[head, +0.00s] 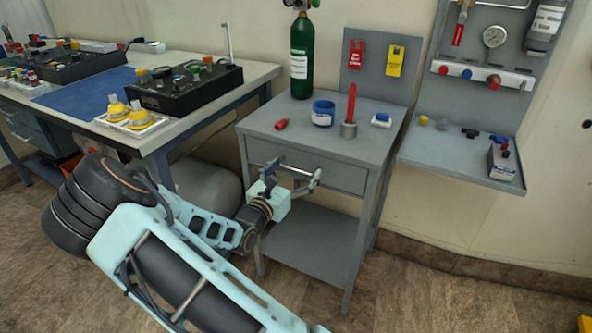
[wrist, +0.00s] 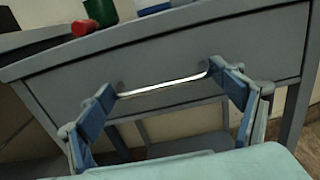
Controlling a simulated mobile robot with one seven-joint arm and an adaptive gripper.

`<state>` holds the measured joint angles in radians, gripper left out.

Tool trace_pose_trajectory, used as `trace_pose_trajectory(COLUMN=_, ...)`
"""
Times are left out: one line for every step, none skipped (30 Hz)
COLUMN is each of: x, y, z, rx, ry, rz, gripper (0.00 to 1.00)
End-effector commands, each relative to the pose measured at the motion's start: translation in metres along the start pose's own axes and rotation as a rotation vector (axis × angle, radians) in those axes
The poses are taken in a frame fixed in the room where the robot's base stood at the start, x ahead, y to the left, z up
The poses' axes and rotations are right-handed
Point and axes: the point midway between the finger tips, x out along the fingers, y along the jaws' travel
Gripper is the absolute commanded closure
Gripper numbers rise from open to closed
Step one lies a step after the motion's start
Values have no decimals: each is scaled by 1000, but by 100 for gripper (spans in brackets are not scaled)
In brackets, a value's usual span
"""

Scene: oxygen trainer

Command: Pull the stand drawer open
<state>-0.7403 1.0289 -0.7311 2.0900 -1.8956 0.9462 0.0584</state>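The grey stand (head: 262,122) has one drawer under its top, and the drawer front (head: 345,178) looks flush with the frame, so the drawer appears shut. A bright metal bar handle runs across the drawer front and shows clearly in the wrist view (wrist: 165,84). My gripper (head: 292,175) is in front of the drawer at handle height. In the wrist view my gripper (wrist: 165,88) is open, with one blue finger near each end of the handle. I cannot tell whether the fingers touch it. The drawer's inside is hidden.
A workbench (head: 195,120) is left, a wall panel with shelf (head: 462,160) right. Floor in front is clear.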

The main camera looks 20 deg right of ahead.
Motion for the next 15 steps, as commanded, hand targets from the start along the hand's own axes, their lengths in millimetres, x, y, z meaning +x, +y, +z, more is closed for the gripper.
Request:
trace_pose_trajectory(x=0, y=-1, z=0, rx=0, ry=0, rz=-1, gripper=27)
trace_pose_trajectory(x=0, y=-1, z=0, rx=0, ry=0, rz=-1, gripper=30)
trace_pose_trajectory(x=0, y=-1, z=0, rx=0, ry=0, rz=-2, gripper=34)
trace_pose_trajectory(x=0, y=-1, z=0, rx=1, ry=0, rz=-2, gripper=38)
trace_pose_trajectory(x=0, y=-1, z=0, rx=1, ry=0, rz=-2, gripper=41)
trace_pose_trajectory(x=0, y=-1, z=0, rx=1, ry=0, rz=-2, gripper=45)
trace_pose_trajectory(x=0, y=-1, z=0, rx=1, ry=0, rz=-2, gripper=49)
trace_pose_trajectory(x=0, y=-1, z=0, rx=1, ry=0, rz=-2, gripper=52)
trace_pose_trajectory(x=0, y=-1, z=0, rx=1, ry=0, rz=-2, gripper=56)
trace_pose_trajectory(x=0, y=-1, z=0, rx=1, ry=0, rz=-2, gripper=58)
trace_pose_trajectory(x=0, y=-1, z=0, rx=1, ry=0, rz=-2, gripper=58)
trace_pose_trajectory(x=0, y=-1, z=0, rx=1, ry=0, rz=-2, gripper=58)
trace_pose_trajectory(x=-1, y=-1, z=0, rx=1, ry=0, rz=-2, gripper=58)
trace_pose_trajectory(x=-2, y=-1, z=0, rx=1, ry=0, rz=-2, gripper=58)
trace_pose_trajectory(x=-3, y=-1, z=1, rx=0, ry=0, rz=-2, gripper=58)
